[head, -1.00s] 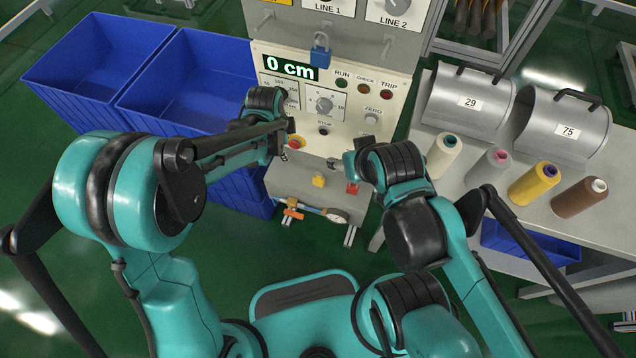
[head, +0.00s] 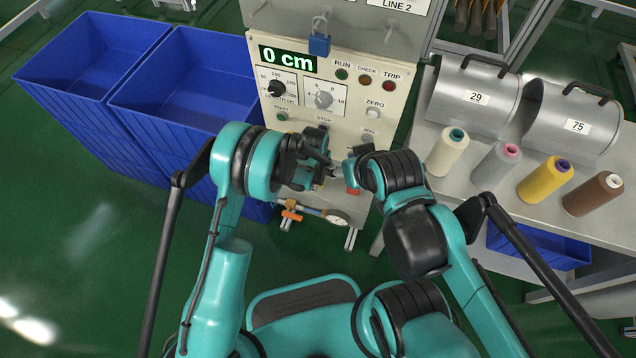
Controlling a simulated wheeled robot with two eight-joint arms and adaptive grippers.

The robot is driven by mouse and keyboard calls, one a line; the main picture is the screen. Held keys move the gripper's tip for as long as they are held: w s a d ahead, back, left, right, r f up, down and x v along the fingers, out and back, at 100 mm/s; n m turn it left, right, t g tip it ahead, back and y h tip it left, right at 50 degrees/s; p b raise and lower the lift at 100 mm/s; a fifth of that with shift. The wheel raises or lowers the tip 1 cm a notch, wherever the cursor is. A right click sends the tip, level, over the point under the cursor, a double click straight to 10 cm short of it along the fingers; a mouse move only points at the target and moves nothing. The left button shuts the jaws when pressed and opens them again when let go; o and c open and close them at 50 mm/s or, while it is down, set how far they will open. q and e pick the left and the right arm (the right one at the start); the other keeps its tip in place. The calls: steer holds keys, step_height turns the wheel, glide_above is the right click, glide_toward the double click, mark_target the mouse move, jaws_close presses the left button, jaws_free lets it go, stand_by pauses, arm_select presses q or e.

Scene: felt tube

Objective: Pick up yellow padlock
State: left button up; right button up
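The small yellow padlock, visible below the control panel in the earlier frame, is now mostly or fully hidden behind my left gripper. My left gripper (head: 322,172) is in front of the panel's lower edge, over the place where the padlock was. Its fingers are dark and overlapped, so I cannot tell whether they are open or touching the padlock. My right gripper (head: 340,170) is close beside it on the right, partly hidden by its own wrist; its finger state is unclear. A red padlock (head: 352,191) shows just below the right gripper.
The cream control panel (head: 345,110) stands behind, its display reading 0 cm. A blue padlock (head: 319,45) hangs above it. Blue bins (head: 180,75) are at left. A bench at right holds thread cones (head: 545,180) and metal covers (head: 475,97). An orange-handled valve (head: 291,215) sits below.

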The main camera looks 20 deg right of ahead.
arm_select(q)
steer(key=shift+w+f, duration=0.15)
steer(key=shift+f, duration=0.75)
steer(key=shift+r, duration=0.1)
steer(key=shift+c, duration=0.3)
jaws_close()
steer(key=shift+r, duration=0.15)
step_height(320, 180, up, 10)
steer(key=p, duration=0.4)
